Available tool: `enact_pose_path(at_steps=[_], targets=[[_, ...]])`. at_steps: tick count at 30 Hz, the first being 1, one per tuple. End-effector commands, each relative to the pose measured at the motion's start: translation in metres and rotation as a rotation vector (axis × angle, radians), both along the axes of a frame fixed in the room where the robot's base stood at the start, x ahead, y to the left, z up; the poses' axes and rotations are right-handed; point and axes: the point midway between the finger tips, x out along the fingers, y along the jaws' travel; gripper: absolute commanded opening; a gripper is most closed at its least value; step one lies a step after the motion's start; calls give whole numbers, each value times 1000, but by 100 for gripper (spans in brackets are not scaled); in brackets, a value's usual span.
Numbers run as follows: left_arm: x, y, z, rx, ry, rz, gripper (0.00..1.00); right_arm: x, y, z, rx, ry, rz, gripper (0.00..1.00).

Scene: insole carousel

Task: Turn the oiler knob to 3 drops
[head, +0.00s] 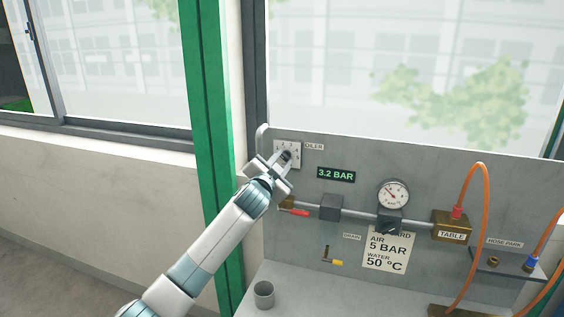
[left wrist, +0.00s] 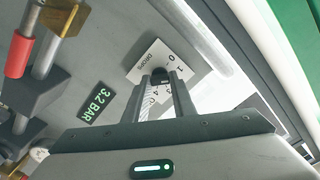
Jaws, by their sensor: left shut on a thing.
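The oiler's white dial plate (head: 295,148) is at the upper left of the grey panel, beside the OILER label (head: 314,146). My left gripper (head: 286,157) reaches it from below and covers part of the plate. In the left wrist view the dark oiler knob (left wrist: 159,75) sits between the fingertips of my left gripper (left wrist: 165,77), and the jaws are shut on it. The plate (left wrist: 150,60) shows there with DROPS and the numbers 0 and 1; other numbers are partly hidden by the fingers. The knob's pointer cannot be made out. My right gripper is out of view.
A green 3.2 BAR display (head: 336,175) is right of the oiler. Below are a red-handled valve (head: 295,211), a round gauge (head: 393,194) and a brass TABLE block (head: 453,228) with an orange hose (head: 483,200). A grey cup (head: 263,293) stands on the ledge.

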Motion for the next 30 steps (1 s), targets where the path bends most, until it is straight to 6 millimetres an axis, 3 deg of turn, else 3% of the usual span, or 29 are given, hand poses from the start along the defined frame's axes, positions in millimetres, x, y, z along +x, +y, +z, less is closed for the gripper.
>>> enact_pose_path(at_steps=[30], targets=[[0, 0, 2, 911, -296, 0, 1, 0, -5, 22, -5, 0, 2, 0]])
